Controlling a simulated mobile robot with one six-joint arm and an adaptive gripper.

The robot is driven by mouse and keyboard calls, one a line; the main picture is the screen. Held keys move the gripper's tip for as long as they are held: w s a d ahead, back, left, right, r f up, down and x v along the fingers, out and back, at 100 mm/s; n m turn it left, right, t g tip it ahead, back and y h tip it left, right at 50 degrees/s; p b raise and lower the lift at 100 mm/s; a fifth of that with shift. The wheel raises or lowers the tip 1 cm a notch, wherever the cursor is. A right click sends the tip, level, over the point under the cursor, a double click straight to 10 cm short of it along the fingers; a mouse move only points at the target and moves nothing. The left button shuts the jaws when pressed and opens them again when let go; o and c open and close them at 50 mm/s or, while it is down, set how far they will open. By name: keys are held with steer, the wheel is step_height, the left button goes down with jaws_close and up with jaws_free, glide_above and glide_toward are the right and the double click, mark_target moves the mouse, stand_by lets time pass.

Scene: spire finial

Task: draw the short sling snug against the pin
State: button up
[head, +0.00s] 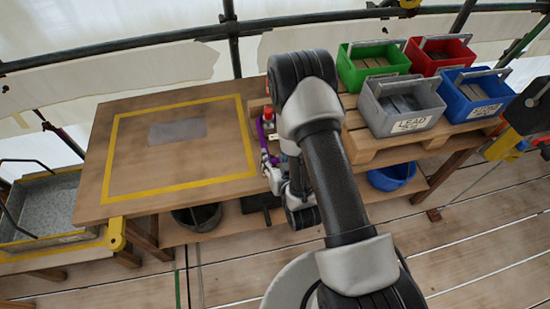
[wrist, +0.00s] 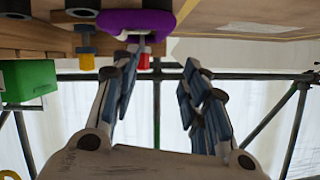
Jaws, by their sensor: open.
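The purple sling (head: 262,136) hangs at the right edge of the wooden bench, by my gripper (head: 270,168). In the wrist view the purple sling (wrist: 138,22) shows as a broad purple band at the top, just beyond the left finger's tip. My gripper (wrist: 160,66) is open, with nothing seen between its fingers. A grey piece and a red block (wrist: 143,61) show by the purple band. A blue and yellow bolt-like part (wrist: 86,46) is left of it. I cannot tell which part is the pin; my arm hides some of this area in the head view.
The wooden bench (head: 95,185) has a yellow outlined area with a grey plate (head: 177,130). Green (head: 371,72), red (head: 458,61), grey LEAD (head: 404,124) and blue (head: 487,112) bins stand on a pallet at right. Scaffold poles run behind.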

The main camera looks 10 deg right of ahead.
mark_target(262, 135)
steer(key=b+x, duration=0.3)
steer(key=x, duration=1.4)
steer(key=shift+w+f, duration=0.1)
steer(key=shift+w, duration=0.1)
jaws_close()
